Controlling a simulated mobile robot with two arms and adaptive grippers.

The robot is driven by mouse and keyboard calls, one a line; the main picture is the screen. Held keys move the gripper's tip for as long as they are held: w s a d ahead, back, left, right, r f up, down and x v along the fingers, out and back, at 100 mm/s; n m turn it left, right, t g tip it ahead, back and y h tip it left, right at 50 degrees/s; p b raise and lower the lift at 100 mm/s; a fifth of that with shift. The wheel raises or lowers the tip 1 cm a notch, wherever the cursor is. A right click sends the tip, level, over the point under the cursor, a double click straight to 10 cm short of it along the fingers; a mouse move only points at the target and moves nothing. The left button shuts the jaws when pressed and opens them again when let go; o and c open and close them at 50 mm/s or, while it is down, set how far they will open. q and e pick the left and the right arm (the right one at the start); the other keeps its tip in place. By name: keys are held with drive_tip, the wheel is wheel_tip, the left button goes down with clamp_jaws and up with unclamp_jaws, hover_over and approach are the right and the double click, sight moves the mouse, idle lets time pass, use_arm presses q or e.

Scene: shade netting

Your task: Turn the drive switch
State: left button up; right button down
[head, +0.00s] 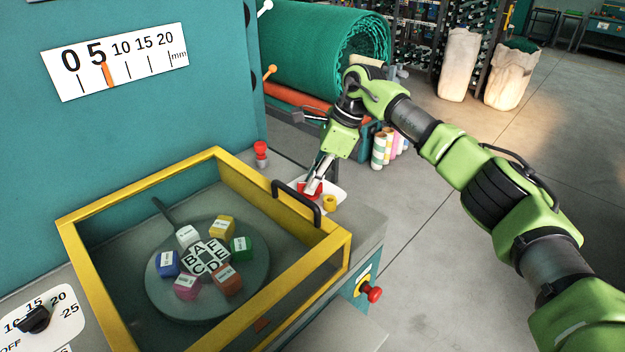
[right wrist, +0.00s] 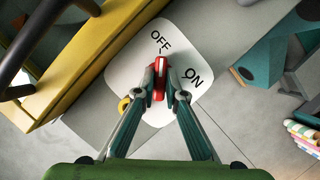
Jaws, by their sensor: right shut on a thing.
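The drive switch is a red knob (head: 304,187) on a white plate (head: 332,188), just beyond the right end of the yellow-framed box. In the right wrist view the red knob (right wrist: 159,80) sits upright between the fingertips, its top end close to the OFF label. The ON label is to its right on the white plate (right wrist: 130,73). My right gripper (head: 312,190) is shut on the knob, with a finger at each side in the wrist view (right wrist: 159,88). The fingers cover part of the knob. My left gripper is not in view.
The yellow-framed box (head: 337,255) with a black handle (head: 297,203) stands close beside the switch. A small yellow ring (head: 330,203) is at the plate's edge. A red button (head: 373,294) sticks out from the front. Green netting (head: 310,50) is rolled behind.

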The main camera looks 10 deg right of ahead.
drive_tip(key=shift+w+r+n, duration=0.1)
drive_tip(key=shift+r+n, duration=0.05)
drive_tip(key=shift+n, duration=0.25)
drive_tip(key=c, duration=2.4)
unclamp_jaws()
drive_tip(key=shift+o, duration=0.2)
drive_tip(key=v, duration=1.2)
